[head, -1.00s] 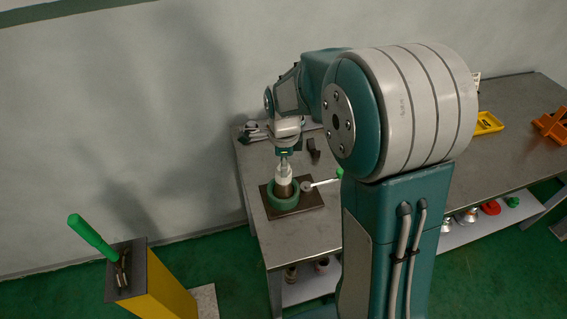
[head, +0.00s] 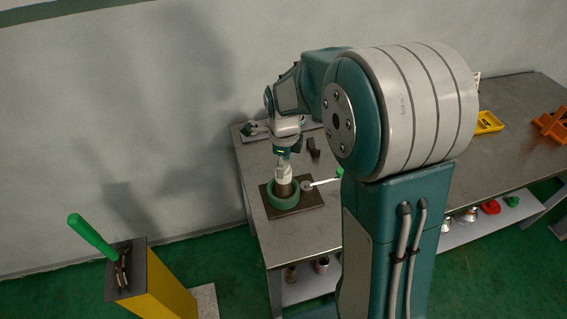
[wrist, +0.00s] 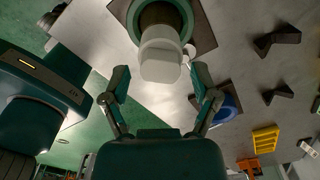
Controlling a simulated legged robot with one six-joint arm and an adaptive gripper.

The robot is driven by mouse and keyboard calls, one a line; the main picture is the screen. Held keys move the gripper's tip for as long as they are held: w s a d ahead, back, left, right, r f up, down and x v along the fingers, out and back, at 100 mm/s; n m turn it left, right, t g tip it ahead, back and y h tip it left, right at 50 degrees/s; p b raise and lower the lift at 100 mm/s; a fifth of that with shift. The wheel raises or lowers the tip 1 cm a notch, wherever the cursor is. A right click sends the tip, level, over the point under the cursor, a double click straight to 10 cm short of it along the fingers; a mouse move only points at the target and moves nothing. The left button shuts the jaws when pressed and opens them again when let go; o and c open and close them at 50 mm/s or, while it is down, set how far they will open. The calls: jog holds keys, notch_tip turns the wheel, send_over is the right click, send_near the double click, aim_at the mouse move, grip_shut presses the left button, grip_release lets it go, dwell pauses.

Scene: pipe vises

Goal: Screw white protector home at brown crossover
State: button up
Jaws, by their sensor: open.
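The white protector (head: 284,173) sits on top of the brown crossover (head: 284,188), which stands upright in a green ring-shaped vise (head: 284,203). In the wrist view the protector (wrist: 160,60) covers the near end of the crossover (wrist: 160,15), inside the green vise ring (wrist: 190,8). My gripper (wrist: 161,84) is open, with one finger on each side just short of the protector's end. I see no finger contact. In the head view my gripper (head: 284,157) is above the protector, its fingers too small to make out. The thread between protector and crossover is hidden.
The vise stands on a brown plate (head: 315,197) with a white lever (head: 324,182) at its right. Dark blocks (head: 313,148) lie behind it on the metal table. The wrist view shows a blue ring (wrist: 229,108) and a yellow tray (wrist: 265,140). A yellow post (head: 155,285) stands at left.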

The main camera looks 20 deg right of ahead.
jog(key=shift+r, duration=1.1)
